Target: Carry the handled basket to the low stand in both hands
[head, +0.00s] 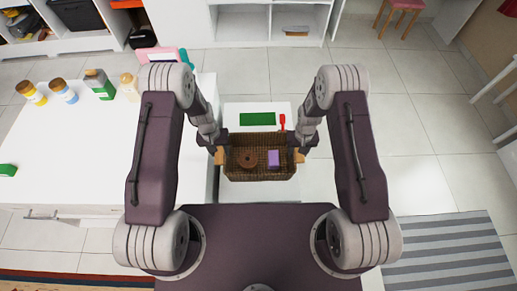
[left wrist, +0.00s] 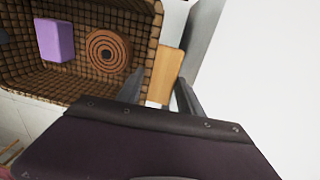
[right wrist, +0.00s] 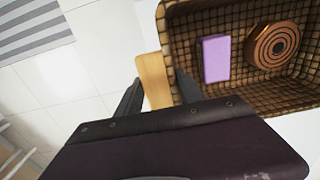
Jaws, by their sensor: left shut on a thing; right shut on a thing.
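The brown woven basket (head: 262,173) is upright in front of my body, with a light wooden handle at each end. A round brown coiled item (head: 246,158) and a purple block (head: 273,158) lie inside. My left gripper (head: 218,146) is shut on the left handle (left wrist: 165,75). My right gripper (head: 302,146) is shut on the right handle (right wrist: 153,80). A low white stand (head: 232,109) shows behind and around the basket. The basket overlaps its near part in the head view; I cannot tell whether they touch.
A green rectangle (head: 258,119) and a red utensil (head: 282,122) lie on the low stand behind the basket. A white table (head: 70,150) with several bottles stands left. Tiled floor (head: 420,130) is clear at right, with a striped rug (head: 450,255) nearer me.

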